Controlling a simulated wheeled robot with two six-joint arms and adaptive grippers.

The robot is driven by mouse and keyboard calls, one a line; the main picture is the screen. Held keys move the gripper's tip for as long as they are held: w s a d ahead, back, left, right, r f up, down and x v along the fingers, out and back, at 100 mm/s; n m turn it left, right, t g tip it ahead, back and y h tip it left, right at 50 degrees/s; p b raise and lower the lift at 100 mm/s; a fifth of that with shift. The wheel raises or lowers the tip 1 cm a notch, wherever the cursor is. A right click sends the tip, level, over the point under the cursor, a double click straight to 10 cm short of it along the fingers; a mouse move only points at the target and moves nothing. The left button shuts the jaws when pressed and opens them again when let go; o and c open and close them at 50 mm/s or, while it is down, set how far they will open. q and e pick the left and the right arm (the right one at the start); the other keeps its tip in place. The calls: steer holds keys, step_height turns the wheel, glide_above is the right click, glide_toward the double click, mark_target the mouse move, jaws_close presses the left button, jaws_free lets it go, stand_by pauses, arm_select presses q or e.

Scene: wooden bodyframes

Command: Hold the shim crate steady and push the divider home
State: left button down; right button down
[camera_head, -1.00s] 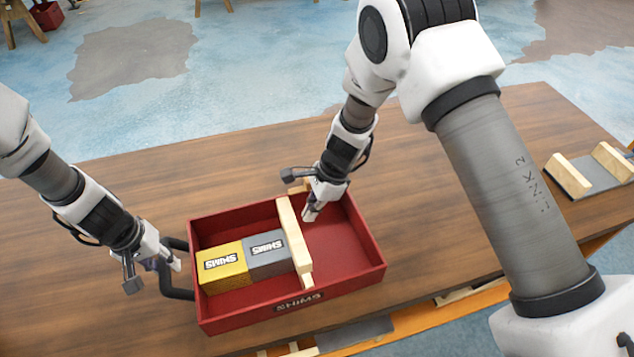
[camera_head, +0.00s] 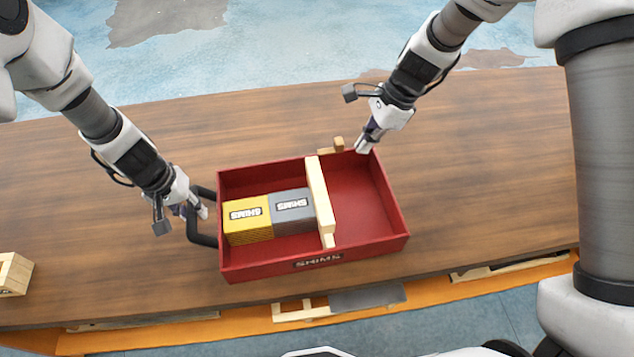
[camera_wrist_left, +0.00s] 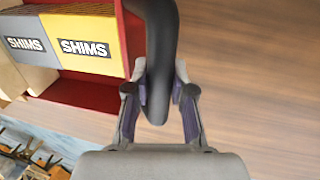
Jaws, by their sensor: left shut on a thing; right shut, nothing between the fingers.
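The red shim crate (camera_head: 372,240) stands on the wooden table. The wooden divider (camera_head: 319,195) stands across it, right of a grey block (camera_head: 292,222) and a yellow block (camera_head: 247,235), both marked SHIMS. The divider's upper edge shows above the blocks; I cannot tell how deep it sits. My left gripper (camera_head: 203,211) is shut on the crate's dark handle (camera_head: 204,240) at the left wall. The handle (camera_wrist_left: 160,70) lies between the fingers (camera_wrist_left: 159,95) in the left wrist view. My right gripper (camera_head: 363,147) is shut and empty, above the crate's far right edge, apart from the divider.
A small wooden piece (camera_head: 338,146) shows behind the crate's far wall, close to my right gripper. A wooden frame piece (camera_head: 14,274) lies at the table's left edge. The crate's right compartment is empty.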

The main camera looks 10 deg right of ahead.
arm_select(q)
steer(key=c, duration=0.9)
jaws_free()
steer(key=r, duration=0.4)
steer(key=a+r, duration=0.1)
steer(key=r, duration=0.3)
steer(key=a+r, duration=0.1)
steer(key=r, duration=0.2)
steer(key=shift+s+a+r, duration=0.1)
steer(key=shift+a+r, duration=0.15)
steer(key=shift+r, duration=0.15)
